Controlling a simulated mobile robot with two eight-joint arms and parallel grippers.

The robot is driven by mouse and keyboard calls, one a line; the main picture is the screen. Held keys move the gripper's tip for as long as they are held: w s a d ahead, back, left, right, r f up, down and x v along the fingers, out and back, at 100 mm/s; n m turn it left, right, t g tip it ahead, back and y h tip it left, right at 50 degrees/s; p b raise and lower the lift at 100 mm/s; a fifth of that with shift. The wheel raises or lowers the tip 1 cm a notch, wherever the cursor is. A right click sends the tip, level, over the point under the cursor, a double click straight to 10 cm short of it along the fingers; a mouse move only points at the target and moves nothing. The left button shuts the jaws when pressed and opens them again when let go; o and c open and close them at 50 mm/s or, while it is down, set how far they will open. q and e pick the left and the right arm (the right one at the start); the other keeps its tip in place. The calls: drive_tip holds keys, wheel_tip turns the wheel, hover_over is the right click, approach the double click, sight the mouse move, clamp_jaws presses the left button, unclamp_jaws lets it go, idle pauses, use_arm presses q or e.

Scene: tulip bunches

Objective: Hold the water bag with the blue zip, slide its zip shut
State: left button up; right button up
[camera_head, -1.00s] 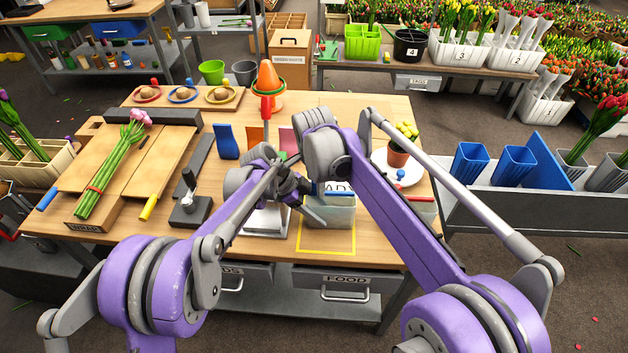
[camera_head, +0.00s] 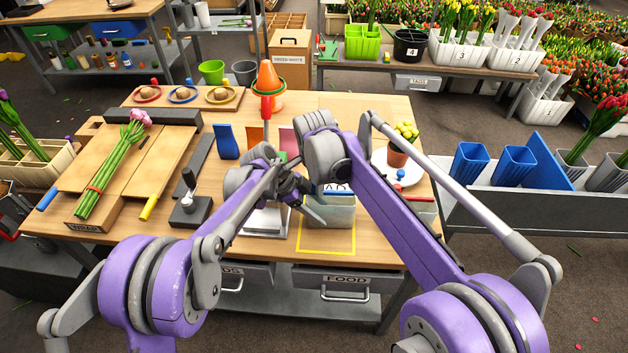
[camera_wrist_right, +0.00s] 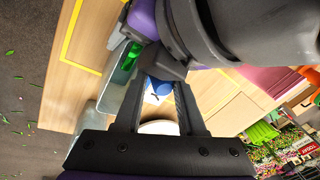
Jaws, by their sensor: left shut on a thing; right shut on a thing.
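The water bag (camera_head: 338,213) is pale and see-through and stands upright near the table's front edge. A blue strip (camera_head: 338,190) runs along its top. My left gripper (camera_head: 308,203) is at the bag's left side, shut on it; the exact contact is hard to see. In the right wrist view, my right gripper (camera_wrist_right: 159,84) is shut on a small blue piece, which looks like the zip's slider (camera_wrist_right: 159,88). The see-through bag (camera_wrist_right: 112,90) shows beside the fingers there. In the head view my right arm hides the right fingertips.
A yellow outline (camera_head: 327,251) marks the table at the bag's base. A potted plant (camera_head: 398,155) on a white plate (camera_head: 411,172) stands to the right. A pink card (camera_head: 288,140) and an orange cone (camera_head: 268,78) are behind. A white-topped stand (camera_head: 264,222) is at the left.

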use_arm(q)
drive_tip(key=shift+s, duration=0.15)
use_arm(e)
drive_tip(key=shift+w+d, duration=0.15)
drive_tip(key=shift+d, duration=0.8)
drive_tip(key=shift+w+d, duration=0.1)
drive_tip(key=shift+d, duration=3.05)
drive_tip(key=o, duration=0.8)
drive_tip(key=shift+o, duration=0.2)
use_arm(q)
drive_tip(key=o, duration=1.2)
drive_tip(key=shift+o, duration=0.2)
use_arm(e)
drive_tip(key=w+v, duration=0.1)
drive_tip(key=v, duration=0.5)
drive_tip(key=shift+w+r, duration=0.2)
drive_tip(key=shift+r, duration=0.4)
